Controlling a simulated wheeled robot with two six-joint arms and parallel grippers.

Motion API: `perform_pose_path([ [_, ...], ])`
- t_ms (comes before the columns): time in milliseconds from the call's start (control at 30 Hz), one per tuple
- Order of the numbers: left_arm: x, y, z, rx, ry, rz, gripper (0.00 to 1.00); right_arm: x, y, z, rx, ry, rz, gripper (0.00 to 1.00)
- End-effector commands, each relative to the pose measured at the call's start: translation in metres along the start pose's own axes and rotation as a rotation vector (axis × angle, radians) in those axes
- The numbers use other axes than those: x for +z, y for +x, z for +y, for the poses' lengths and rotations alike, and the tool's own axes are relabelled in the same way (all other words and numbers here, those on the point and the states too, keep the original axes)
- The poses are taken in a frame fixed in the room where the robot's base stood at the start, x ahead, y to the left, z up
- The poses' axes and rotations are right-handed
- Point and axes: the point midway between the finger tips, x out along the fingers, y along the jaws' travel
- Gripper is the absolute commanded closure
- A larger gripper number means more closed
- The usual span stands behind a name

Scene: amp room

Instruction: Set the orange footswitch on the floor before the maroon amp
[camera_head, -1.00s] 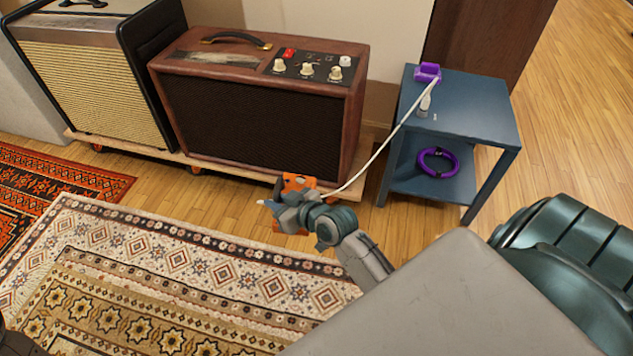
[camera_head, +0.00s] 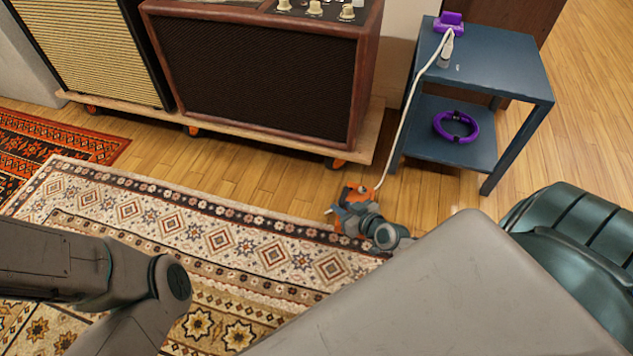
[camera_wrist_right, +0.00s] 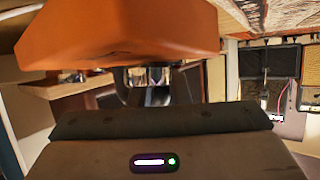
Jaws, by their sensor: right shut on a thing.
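The orange footswitch (camera_head: 359,194) is at my right gripper (camera_head: 346,212), which is shut on it. In the head view it shows near the rug's far edge, in front of the maroon amp's right end; whether it touches the floor I cannot tell. In the right wrist view the orange footswitch (camera_wrist_right: 120,32) fills the top of the picture, close to the camera. The maroon amp (camera_head: 258,75) stands on a low wooden dolly (camera_head: 230,133). My left arm shows at the lower left, but its gripper is out of view.
A white cable runs from the footswitch up to the blue side table (camera_head: 497,65). A purple device (camera_head: 449,22) is on its top and a purple ring (camera_head: 456,126) on its shelf. A cream-grille amp (camera_head: 90,50) stands left. A patterned rug (camera_head: 190,225) lies in front; bare wood floor (camera_head: 245,170) is between.

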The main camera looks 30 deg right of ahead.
Motion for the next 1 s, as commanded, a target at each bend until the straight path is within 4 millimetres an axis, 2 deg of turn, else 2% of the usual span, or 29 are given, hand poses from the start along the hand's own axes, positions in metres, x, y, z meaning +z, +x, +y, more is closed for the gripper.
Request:
perform_pose_path([
  [33, 0.001, 0.002, 0.000, 0.000, 0.000, 0.001, 0.57, -0.009, 0.014, -0.001, 0.000, 0.002, 0.007, 1.00],
  [200, 0.000, 0.000, 0.000, 0.000, 0.000, 0.001, 0.57, -0.020, 0.056, -0.005, 0.000, 0.001, 0.007, 1.00],
  [433, -0.002, -0.005, -0.002, 0.000, 0.001, -0.006, 0.57, -0.033, 0.103, -0.008, -0.001, 0.001, 0.005, 1.00],
  [667, -0.003, -0.007, -0.002, 0.000, 0.001, -0.009, 0.57, -0.037, 0.120, -0.009, -0.001, -0.001, 0.002, 1.00],
  [1000, -0.011, -0.032, -0.009, 0.000, 0.003, -0.040, 0.57, -0.005, 0.133, -0.008, -0.001, 0.001, 0.003, 1.00],
])
